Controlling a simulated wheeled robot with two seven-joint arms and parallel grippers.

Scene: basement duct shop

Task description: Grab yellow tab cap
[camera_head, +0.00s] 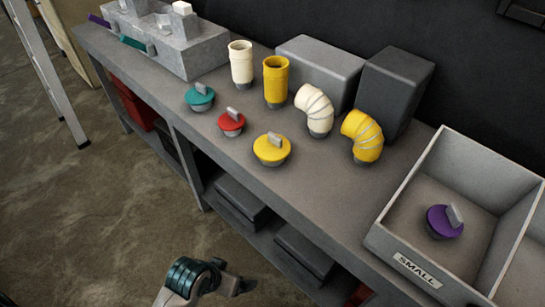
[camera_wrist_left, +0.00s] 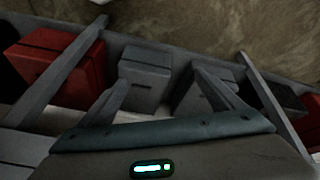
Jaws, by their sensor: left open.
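The yellow tab cap (camera_head: 271,150) sits upright on the grey workbench (camera_head: 330,190), near its front edge, with its grey tab on top. It stands to the right of the red tab cap (camera_head: 231,122). My left gripper (camera_wrist_left: 160,77) is open and empty in the left wrist view, with its two fingers spread over the boxes of the lower shelf. The yellow cap does not show in that view. A part of my arm with teal rings (camera_head: 188,277) shows low in the head view, in front of the bench and away from the cap. My right gripper is not in view.
A teal cap (camera_head: 200,97), a white pipe (camera_head: 241,63), a yellow pipe (camera_head: 276,81), a white elbow (camera_head: 315,108) and a yellow elbow (camera_head: 363,135) stand nearby. A "SMALL" bin (camera_head: 400,262) holds a purple cap (camera_head: 444,221). Bench space between yellow cap and bin is clear.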

